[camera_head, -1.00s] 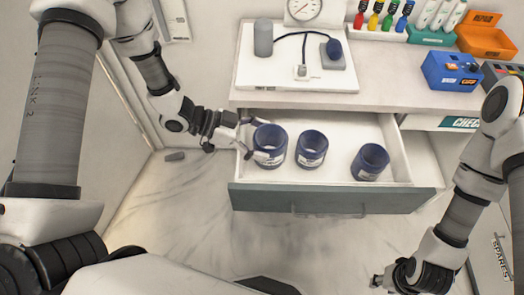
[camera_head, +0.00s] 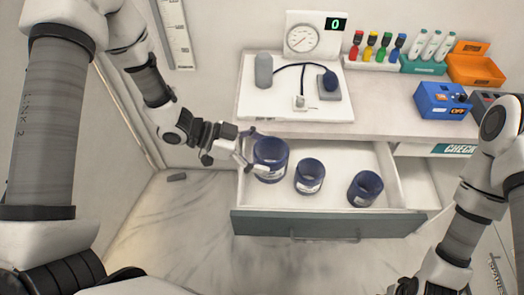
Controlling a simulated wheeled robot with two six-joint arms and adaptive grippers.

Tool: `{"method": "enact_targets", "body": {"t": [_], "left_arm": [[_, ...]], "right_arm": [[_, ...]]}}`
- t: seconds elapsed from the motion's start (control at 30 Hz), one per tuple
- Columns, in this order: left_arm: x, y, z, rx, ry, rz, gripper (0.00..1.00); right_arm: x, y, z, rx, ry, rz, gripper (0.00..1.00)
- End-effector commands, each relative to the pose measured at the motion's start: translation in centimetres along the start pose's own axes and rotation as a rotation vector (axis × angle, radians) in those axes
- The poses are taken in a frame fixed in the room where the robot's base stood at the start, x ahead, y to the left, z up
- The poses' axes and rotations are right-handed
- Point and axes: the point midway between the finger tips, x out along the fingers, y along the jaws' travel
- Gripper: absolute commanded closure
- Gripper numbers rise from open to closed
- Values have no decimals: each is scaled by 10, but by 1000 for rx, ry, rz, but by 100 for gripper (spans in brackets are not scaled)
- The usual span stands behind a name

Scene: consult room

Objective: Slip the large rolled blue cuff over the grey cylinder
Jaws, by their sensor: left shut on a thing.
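The large rolled blue cuff (camera_head: 271,154) is at the left end of the open drawer, seeming lifted slightly off its floor. My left gripper (camera_head: 247,150) is shut on its left side, one finger along the near side and one behind. The grey cylinder (camera_head: 263,71) stands upright on the white board (camera_head: 250,105) on the counter, above and behind the cuff, with nothing around it. My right gripper (camera_head: 400,287) is mostly cut off at the bottom edge, and its jaws cannot be made out.
Two smaller blue cuffs (camera_head: 309,176) (camera_head: 365,189) stand in the drawer (camera_head: 410,185). A gauge (camera_head: 303,39) stands behind the board. A blue box (camera_head: 443,100) and an orange bin (camera_head: 475,68) are on the right.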

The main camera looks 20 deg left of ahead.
Motion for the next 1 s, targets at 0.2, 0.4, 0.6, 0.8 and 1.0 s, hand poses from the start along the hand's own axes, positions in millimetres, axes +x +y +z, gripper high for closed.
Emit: {"method": "enact_targets", "body": {"t": [0.2,0.4,0.6,0.8,1.0], "left_arm": [[-7,0,-15,0,0,0,56],[-12,0,-26,0,0,0,56],[-18,0,-36,0,0,0,56],[-23,0,-47,0,0,0,56],[-28,0,-58,0,0,0,56]], "right_arm": [[-16,0,0,0,0,0,60],[-27,0,0,0,0,0,60],[-38,0,0,0,0,0,60],[-49,0,0,0,0,0,60],[-60,0,0,0,0,0,60]]}}
